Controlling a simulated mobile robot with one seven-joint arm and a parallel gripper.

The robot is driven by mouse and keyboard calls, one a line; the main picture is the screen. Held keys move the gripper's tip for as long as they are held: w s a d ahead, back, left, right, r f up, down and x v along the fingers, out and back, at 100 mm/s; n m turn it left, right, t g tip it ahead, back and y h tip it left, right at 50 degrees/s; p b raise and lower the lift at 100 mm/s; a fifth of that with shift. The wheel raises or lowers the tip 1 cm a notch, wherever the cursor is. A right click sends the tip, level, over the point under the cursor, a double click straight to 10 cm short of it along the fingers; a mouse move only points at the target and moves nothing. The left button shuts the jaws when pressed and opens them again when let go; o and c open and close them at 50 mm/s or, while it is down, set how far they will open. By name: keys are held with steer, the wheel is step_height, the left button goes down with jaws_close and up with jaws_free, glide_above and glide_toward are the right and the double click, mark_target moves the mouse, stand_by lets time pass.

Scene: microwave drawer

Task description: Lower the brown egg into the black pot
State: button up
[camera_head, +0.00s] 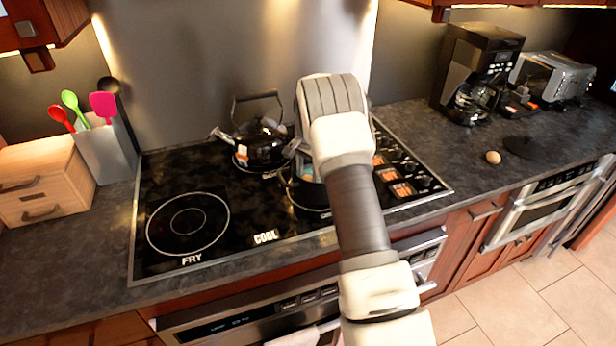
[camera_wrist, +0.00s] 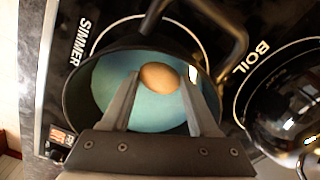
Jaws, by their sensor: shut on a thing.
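The black pot (camera_wrist: 72,98) stands on the stove, open at the top, with a blue-green inside or liquid. It is partly hidden behind my arm in the head view (camera_head: 308,192). My gripper (camera_wrist: 161,82) is over the pot's mouth, its fingers pointing into it. It is shut on the brown egg (camera_wrist: 159,75), which shows between the fingertips within the pot's outline. I cannot tell how far the egg is above the pot's bottom.
A black kettle (camera_head: 258,143) stands close behind the pot, left in the head view. Another egg (camera_head: 493,157) lies on the right counter near a coffee maker (camera_head: 474,75). The front-left burner (camera_head: 188,222) is empty. A utensil holder (camera_head: 107,150) stands left.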

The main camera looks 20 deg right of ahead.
mark_target(308, 177)
steer(key=shift+f, duration=0.15)
steer(key=o, duration=0.8)
steer(key=shift+o, duration=0.2)
steer(key=shift+r, duration=0.2)
step_height(308, 177, up, 17)
steer(key=s+a+r+n+t, duration=0.1)
steer(key=s+a+r+n, duration=0.25)
steer(key=s+r, duration=0.45)
steer(key=s+a+r+n+t, duration=0.2)
steer(key=s+a+r+n, duration=0.15)
steer(key=s+r, duration=0.45)
steer(key=s+a+f+n+t, duration=0.1)
steer(key=s+a+f+n, duration=0.1)
steer(key=s, duration=0.5)
steer(key=s+a+f+n, duration=0.1)
steer(key=s+f, duration=0.1)
steer(key=s, duration=0.5)
steer(key=s+a+f+n+t, duration=0.1)
steer(key=s+a+f+n, duration=0.1)
steer(key=s, duration=0.6)
steer(key=shift+a+f+n+t, duration=0.3)
steer(key=shift+a+f, duration=0.05)
steer(key=shift+f, duration=0.25)
